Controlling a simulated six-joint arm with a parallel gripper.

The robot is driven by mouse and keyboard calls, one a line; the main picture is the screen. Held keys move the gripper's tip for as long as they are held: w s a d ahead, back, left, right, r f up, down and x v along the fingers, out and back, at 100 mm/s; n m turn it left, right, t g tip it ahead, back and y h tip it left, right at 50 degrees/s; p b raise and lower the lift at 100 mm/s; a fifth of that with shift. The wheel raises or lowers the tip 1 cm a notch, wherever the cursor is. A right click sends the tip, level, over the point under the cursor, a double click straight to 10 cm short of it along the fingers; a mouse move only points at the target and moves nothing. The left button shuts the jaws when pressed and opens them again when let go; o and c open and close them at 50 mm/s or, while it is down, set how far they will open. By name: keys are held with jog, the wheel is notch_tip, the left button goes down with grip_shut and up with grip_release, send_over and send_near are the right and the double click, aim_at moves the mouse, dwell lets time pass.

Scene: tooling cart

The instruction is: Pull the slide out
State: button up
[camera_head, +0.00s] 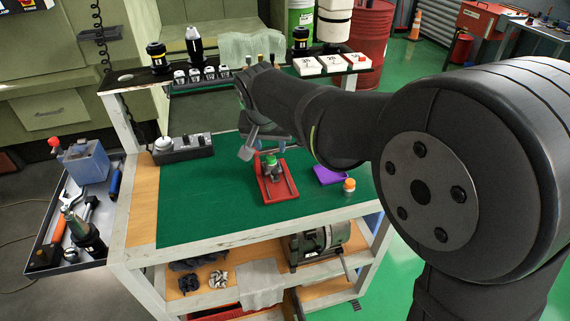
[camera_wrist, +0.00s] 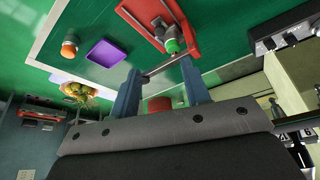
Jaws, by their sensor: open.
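A red tray-like fixture (camera_head: 266,194) lies on the green mat. It holds a small metal part with a green cap (camera_head: 270,160) and a thin bar along its right side. I cannot tell which part is the slide. In the wrist view the red fixture (camera_wrist: 193,22) shows at the top, with the green cap (camera_wrist: 172,46) near the fingertips. My gripper (camera_wrist: 160,68) is open, its two grey-blue fingers apart. A thin metal bar crosses between them in the picture; I cannot tell whether they touch it. In the head view my arm partly hides the gripper, just behind the fixture.
A purple tray (camera_head: 328,176) and an orange-topped button (camera_head: 349,186) stand right of the fixture. A grey control box (camera_head: 184,149) is at the mat's back left. A raised shelf (camera_head: 135,76) with bottles and white boxes runs behind. The front left mat is clear.

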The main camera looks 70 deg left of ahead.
aim_at(275, 171)
jog(key=x, duration=1.5)
jog(key=shift+a+r, duration=0.1)
jog(key=shift+c, duration=0.4)
